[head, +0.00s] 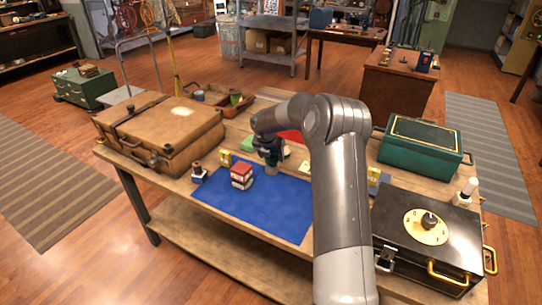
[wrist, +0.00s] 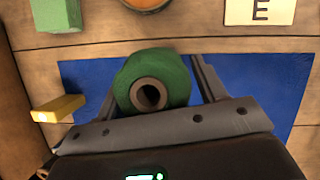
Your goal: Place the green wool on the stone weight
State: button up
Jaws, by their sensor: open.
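In the wrist view the green wool (wrist: 178,72) is a thick green roll around a brown core with a dark hole. It lies between the fingers of my gripper (wrist: 160,72), over the far edge of a blue mat. In the head view my gripper (head: 271,157) is low over the table behind the blue mat (head: 265,208), where the arm hides part of the scene. I cannot make out the stone weight with certainty in either view.
A small red and white stack (head: 242,175) stands on the mat. A yellow block (wrist: 57,108) lies left of the wool. A green block (wrist: 57,14) and a card marked E (wrist: 260,11) lie beyond. A brown case (head: 165,130) and a black safe (head: 428,240) flank the mat.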

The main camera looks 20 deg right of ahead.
jog(key=s+a+r+m, duration=0.3)
jog(key=s+r, duration=0.4)
jog(key=r, duration=0.3)
jog(key=s+a+r+m, duration=0.3)
jog(key=s+r, duration=0.3)
jog(key=r, duration=0.3)
jog(key=s+a+r+m+t, duration=0.1)
jog(key=s+r+m, duration=0.3)
jog(key=s+m, duration=0.55)
jog(key=s+a+r+m, duration=0.25)
jog(key=s+m, duration=0.25)
jog(key=s, duration=0.9)
jog(key=s+f+m+y, duration=0.2)
jog(key=s+m, duration=0.6)
jog(key=s, duration=0.4)
jog(key=shift+s+a+f+m+t+y, duration=0.2)
jog(key=shift+a+m+t+y, duration=0.1)
jog(key=shift+a+m+t, duration=0.1)
